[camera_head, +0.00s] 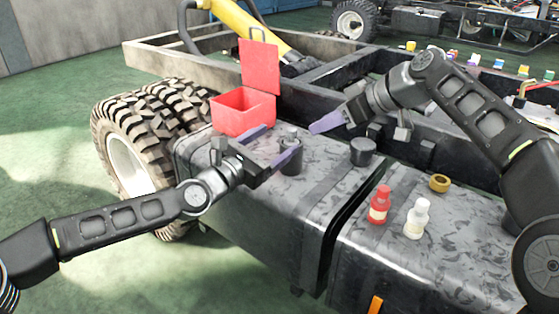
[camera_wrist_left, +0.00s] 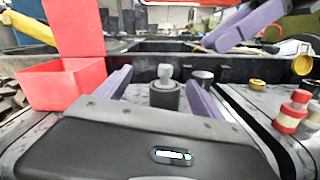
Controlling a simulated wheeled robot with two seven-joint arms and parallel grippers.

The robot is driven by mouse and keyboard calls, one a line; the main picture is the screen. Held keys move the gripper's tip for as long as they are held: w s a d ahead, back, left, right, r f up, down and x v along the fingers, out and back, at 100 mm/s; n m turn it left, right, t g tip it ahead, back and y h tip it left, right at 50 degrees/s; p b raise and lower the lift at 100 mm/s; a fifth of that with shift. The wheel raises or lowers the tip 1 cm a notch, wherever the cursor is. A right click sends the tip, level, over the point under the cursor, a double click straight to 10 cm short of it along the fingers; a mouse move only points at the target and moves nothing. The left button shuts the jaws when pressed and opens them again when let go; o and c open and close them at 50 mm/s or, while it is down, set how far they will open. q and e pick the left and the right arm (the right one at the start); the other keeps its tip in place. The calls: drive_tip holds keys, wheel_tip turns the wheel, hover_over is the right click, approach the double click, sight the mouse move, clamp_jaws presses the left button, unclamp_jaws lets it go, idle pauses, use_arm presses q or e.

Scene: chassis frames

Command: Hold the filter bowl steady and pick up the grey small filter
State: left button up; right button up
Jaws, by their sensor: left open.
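The filter bowl (camera_head: 291,164) is a dark cup standing upright on the black tank. The grey small filter (camera_head: 291,134) sticks up out of its top. In the left wrist view the bowl (camera_wrist_left: 164,98) and the filter (camera_wrist_left: 164,74) are straight ahead. My left gripper (camera_head: 281,137) is open, its purple fingers on either side of the bowl; I cannot tell whether they touch it. They also show in the left wrist view (camera_wrist_left: 158,80). My right gripper (camera_head: 327,122) is raised to the right of the filter, apart from it. Only one purple finger shows clearly, so its opening is unclear.
An open red box (camera_head: 243,115) stands behind and left of the bowl. A dark round cap (camera_head: 362,152) is to the right. A red bottle (camera_head: 379,205), a white bottle (camera_head: 416,219) and a brass ring (camera_head: 439,183) stand on the right tank, past a gap.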

sight(293, 168)
use_arm(q)
drive_tip(key=f+n, duration=0.1)
drive_tip(key=d+f+n, duration=0.1)
drive_tip(key=f, duration=0.1)
drive_tip(key=f+n+y, duration=0.1)
drive_tip(key=f, duration=0.1)
drive_tip(key=shift+d, duration=0.25)
drive_tip(key=shift+w, duration=0.15)
drive_tip(key=shift+x, duration=3.85)
drive_tip(key=shift+c, duration=0.4)
